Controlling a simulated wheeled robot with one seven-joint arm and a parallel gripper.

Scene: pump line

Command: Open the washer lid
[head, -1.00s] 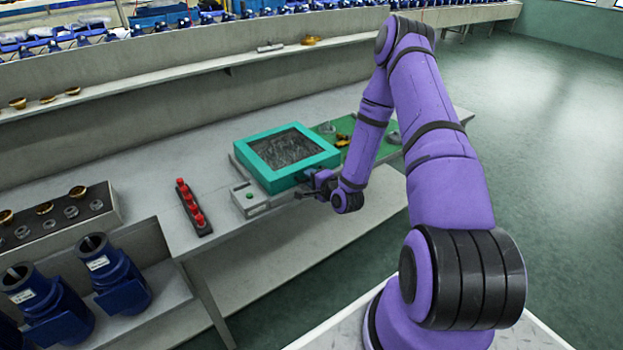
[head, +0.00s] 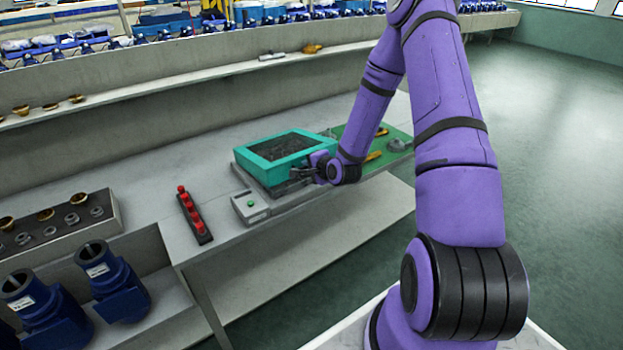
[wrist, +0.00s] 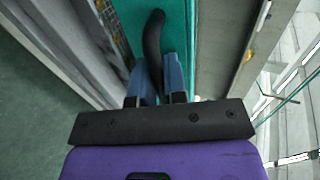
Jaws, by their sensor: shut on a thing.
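The washer (head: 268,198) is a grey box on the bench, with a teal-framed lid (head: 250,166) and a dark window in it. The lid's front edge is raised off the base, so the lid is tilted part way up. My gripper (head: 300,173) is at the lid's front edge. In the wrist view, its blue-grey fingers (wrist: 157,65) are shut on a curved black handle (wrist: 153,35) beside the teal frame. The fingers and my wrist hide part of the handle.
A small grey control box (head: 250,207) with a green button sits at the washer's front left. A dark rack with red pieces (head: 193,213) stands left of it. A green mat (head: 400,140) with yellow tools lies to the right. A long shelf (head: 170,85) runs behind.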

